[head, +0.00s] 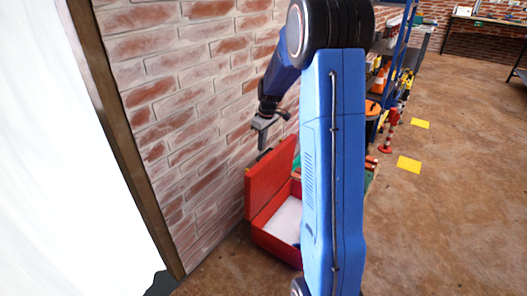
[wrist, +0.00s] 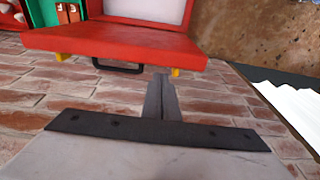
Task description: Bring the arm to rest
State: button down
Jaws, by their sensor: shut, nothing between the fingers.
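My blue arm (head: 333,150) hangs in front of the head camera and crosses the middle of its view. My gripper (head: 262,146) is at the arm's far end, close to the brick wall and just above the raised lid of a red case. In the wrist view my gripper (wrist: 162,78) has its two fingers together, with nothing between them. The arm hides part of the red case and what stands behind it.
The open red case (head: 264,238) sits on the floor against the brick wall (head: 190,90). Its lid (wrist: 120,40) shows a black handle and yellow latches. A shelf with cones (head: 380,82) stands behind the arm.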

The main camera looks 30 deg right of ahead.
jog(key=s+a+r+m+t, duration=0.1)
jog(key=s+a+r, duration=0.6)
jog(key=s, duration=0.2)
jog(key=s+a+r+m, duration=0.1)
jog(key=s+a+r, duration=0.55)
jog(key=s, duration=0.25)
jog(key=s+a+m+t, duration=0.1)
jog(key=s+a, duration=0.2)
jog(key=s, duration=0.8)
jog(key=s+a+m+t, duration=0.1)
jog(key=s+a, duration=0.2)
jog(key=s, duration=0.8)
jog(key=shift+a+r+m+h, duration=0.15)
jog(key=shift+a+m+h, duration=0.15)
jog(key=shift+h, duration=0.1)
jog(key=shift+d, duration=0.1)
